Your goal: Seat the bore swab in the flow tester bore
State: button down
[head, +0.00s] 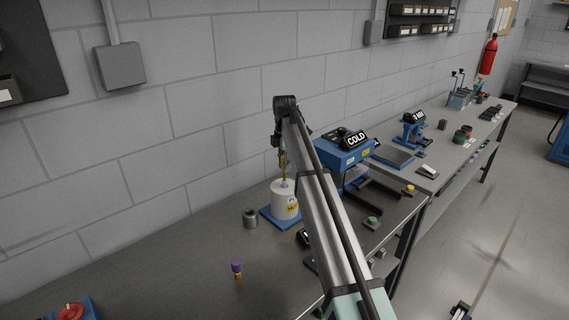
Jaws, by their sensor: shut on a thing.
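The flow tester is a white cylinder (284,203) with a yellow "HOT" label on a blue base (266,215), standing on the bench near the wall. My gripper (281,152) is above the cylinder, small and partly hidden by my arm. It is shut on a thin upright brownish rod, which I take as the bore swab (284,170). The rod's lower end is at the small fitting on top of the cylinder. I cannot tell whether it is inside the bore or just above it.
A grey cup (250,217) stands left of the tester, and a purple-and-orange piece (237,268) is in front. A blue unit with a "COLD" sign (355,140) is to the right. A blue box with a red knob (70,312) is at lower left. The bench's left-middle is clear.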

jog(key=shift+f, duration=0.95)
dwell(0.4)
jog(key=c, duration=0.8)
grip_release()
jog(key=shift+c, duration=0.2)
